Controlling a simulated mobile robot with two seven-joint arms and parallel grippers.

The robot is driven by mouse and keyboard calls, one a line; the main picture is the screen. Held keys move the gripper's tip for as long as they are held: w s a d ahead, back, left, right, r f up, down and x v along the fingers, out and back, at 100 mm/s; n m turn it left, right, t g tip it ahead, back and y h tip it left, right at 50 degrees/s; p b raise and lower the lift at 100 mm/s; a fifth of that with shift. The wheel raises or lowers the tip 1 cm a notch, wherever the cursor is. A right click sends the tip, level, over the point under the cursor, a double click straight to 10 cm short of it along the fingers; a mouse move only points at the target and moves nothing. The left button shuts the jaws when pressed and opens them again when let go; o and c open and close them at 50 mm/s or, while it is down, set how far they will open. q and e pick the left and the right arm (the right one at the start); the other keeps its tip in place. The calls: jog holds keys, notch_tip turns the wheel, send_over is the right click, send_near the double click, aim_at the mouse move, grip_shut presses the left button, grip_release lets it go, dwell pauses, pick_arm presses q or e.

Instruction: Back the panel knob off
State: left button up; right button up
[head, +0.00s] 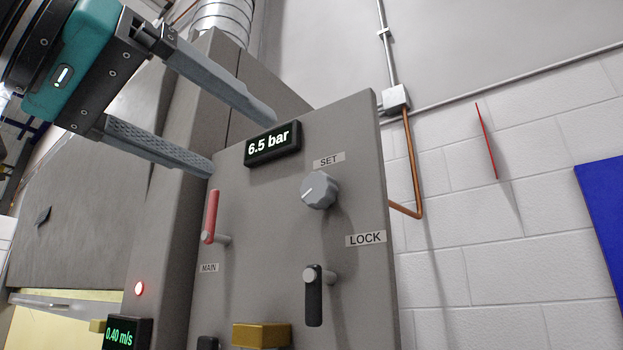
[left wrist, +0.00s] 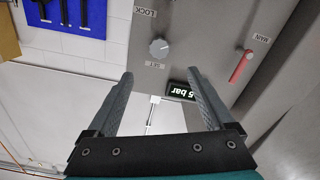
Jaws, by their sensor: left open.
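The panel knob (head: 319,190) is a grey round dial with a white pointer line, below the SET label on the grey panel (head: 270,230). Its pointer line points to the left, slightly downward. The knob also shows in the left wrist view (left wrist: 159,47), beyond the fingertips and apart from them. My left gripper (head: 243,147) is open and empty, up and to the left of the knob in the head view, near the display (head: 272,144) reading 6.5 bar. In the left wrist view my left gripper (left wrist: 160,75) has its fingers wide apart. My right gripper is not in view.
A red lever (head: 211,216) labelled MAIN is left of the knob. A black lever (head: 314,296) labelled LOCK is below it. A yellow block (head: 261,335) juts out at the bottom. A copper pipe (head: 412,165) runs behind the panel's right edge. The space before the knob is clear.

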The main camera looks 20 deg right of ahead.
aim_at(313, 187)
pick_arm(q)
jog(key=p+x, duration=0.3)
jog(key=x, duration=1)
jog(key=shift+w+d, duration=0.15)
jog(key=shift+c, duration=0.3)
jog(key=c, duration=1.3)
